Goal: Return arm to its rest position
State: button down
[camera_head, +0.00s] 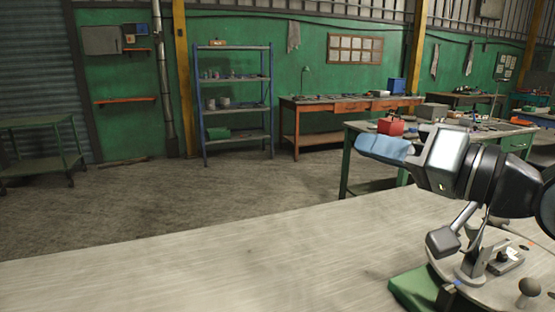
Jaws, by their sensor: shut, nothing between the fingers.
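My gripper (376,146) shows at the right of the head view, with its blue fingers pointing left. The fingers are together and hold nothing that I can see. My dark arm comes in from the right edge behind it. The gripper is above the light worktop (220,265), apart from its surface. Below the arm, a round fixture plate (490,290) with a lever, a dark block-shaped handle (443,240) and a round knob (528,287) sits on the worktop. My arm hides part of this fixture.
The worktop's left and middle are bare. Beyond the floor stand a blue shelf rack (235,135), an orange bench (310,108), a green cart (40,150) and a green table with a red box (391,126). Open floor lies between them and the worktop.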

jog(key=s+d+f+m+t+h, duration=0.1)
jog(key=s+f+m+t+h, duration=0.2)
jog(key=s+f+m+h, duration=0.5)
jog(key=s+d+f+m+t+h, duration=0.15)
jog(key=s+f+h, duration=0.25)
jog(key=s+f, duration=0.75)
jog(key=s+d+f+n+g, duration=0.1)
jog(key=s+f+n, duration=0.3)
jog(key=s, duration=0.7)
jog(key=s+d+f+n+g, duration=0.2)
jog(key=s+d+f+n, duration=0.2)
jog(key=s, duration=0.7)
jog(key=shift+d+f, duration=0.2)
jog(key=shift+f, duration=0.05)
jog(key=c, duration=1.8)
grip_release()
jog(key=shift+n, duration=0.25)
